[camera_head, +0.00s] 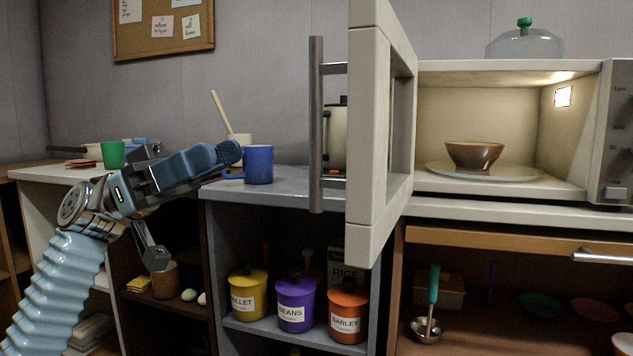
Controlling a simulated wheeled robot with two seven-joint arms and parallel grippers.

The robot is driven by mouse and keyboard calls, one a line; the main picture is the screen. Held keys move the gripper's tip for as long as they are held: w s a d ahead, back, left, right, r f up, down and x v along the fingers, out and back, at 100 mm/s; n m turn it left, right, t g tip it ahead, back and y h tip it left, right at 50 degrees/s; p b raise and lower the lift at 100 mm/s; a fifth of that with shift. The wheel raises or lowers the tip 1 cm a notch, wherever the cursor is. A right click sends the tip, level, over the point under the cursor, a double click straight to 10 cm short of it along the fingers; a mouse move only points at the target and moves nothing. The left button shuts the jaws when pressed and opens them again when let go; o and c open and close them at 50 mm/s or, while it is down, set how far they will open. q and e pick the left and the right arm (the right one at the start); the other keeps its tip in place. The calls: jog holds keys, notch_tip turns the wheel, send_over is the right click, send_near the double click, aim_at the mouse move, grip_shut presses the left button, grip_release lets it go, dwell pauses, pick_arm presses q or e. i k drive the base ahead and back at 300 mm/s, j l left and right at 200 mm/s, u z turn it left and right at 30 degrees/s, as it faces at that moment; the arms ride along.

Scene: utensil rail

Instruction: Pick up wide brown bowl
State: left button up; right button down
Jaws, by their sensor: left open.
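The wide brown bowl (474,156) sits upright on a round plate (520,175) inside the lit microwave (435,115). The microwave door (372,235) is swung open toward me, with its vertical handle (316,130) on the left. My left gripper (192,206) is at the left, with its fingers spread wide and nothing between them. It is well to the left of the bowl, with the open door between them. One finger reaches near the blue mug (258,165); I cannot tell whether they touch. My right gripper is not in view.
A pot (336,138) stands behind the door on the grey counter (290,183). Yellow (248,295), purple (295,303) and orange (348,312) canisters stand on the shelf below. A glass lid (524,45) rests on the microwave. A ladle (428,325) hangs below it. A green cup (113,155) is far left.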

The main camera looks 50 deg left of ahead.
aim_at(469, 156)
jog(key=k+j, duration=0.2)
jog(key=j, duration=0.2)
jog(key=k+j, duration=0.2)
jog(key=j, duration=0.2)
jog(key=k+j, duration=0.2)
jog(key=j, duration=0.2)
